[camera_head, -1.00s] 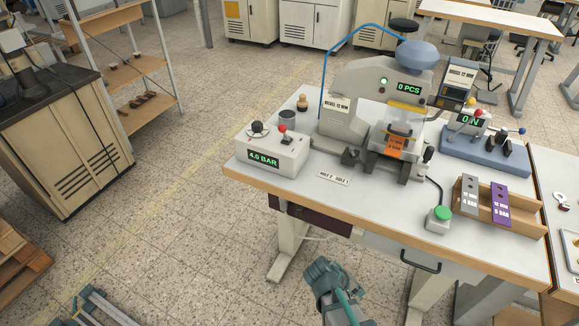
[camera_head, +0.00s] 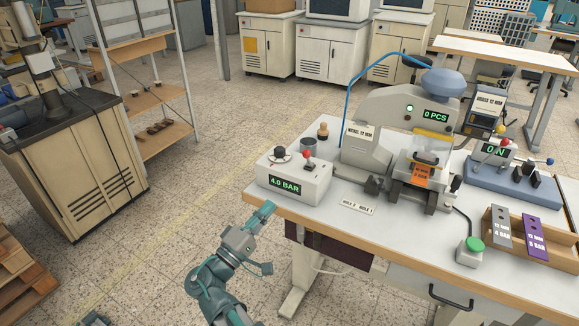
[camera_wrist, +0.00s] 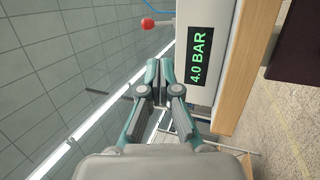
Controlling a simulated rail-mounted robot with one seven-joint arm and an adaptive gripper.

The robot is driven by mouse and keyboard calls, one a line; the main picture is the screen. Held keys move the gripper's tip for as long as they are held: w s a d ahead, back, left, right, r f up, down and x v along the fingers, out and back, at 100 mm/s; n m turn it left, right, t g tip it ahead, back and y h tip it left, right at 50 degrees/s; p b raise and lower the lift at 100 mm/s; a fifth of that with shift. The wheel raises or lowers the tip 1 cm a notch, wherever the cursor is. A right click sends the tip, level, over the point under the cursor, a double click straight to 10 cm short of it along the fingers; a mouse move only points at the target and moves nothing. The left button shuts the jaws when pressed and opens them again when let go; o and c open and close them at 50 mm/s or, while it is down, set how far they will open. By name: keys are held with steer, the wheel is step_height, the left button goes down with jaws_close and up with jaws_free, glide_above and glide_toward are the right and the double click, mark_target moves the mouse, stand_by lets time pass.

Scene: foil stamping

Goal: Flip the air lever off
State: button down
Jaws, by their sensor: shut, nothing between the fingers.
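The air lever (camera_head: 307,160) has a red ball knob and stands on top of the white air box, right of a black dial. The air box (camera_head: 310,186) sits at the table's left end, and its green display reads 4.0 BAR. The red knob also shows in the wrist view (camera_wrist: 148,24), beyond my fingertips and to the left of the box. My gripper (camera_head: 266,209) is shut and empty, at the table's left front edge, just in front of and below the box, apart from the lever. In the wrist view its fingertips (camera_wrist: 159,68) are together beside the box face.
The stamping press (camera_head: 400,130) stands right of the box, with a blue air hose (camera_head: 370,65) arching over it. A cup (camera_head: 307,147) and a wooden-handled stamp (camera_head: 323,132) stand behind the lever.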

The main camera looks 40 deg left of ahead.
mark_target(308, 158)
steer(key=shift+s+r+t, duration=0.25)
steer(key=shift+r+t, duration=0.05)
steer(key=shift+r, duration=0.3)
steer(key=shift+w, duration=0.1)
steer(key=p+x, duration=0.1)
steer(key=x, duration=1.3)
steer(key=shift+d+p, duration=0.15)
steer(key=shift+p, duration=0.25)
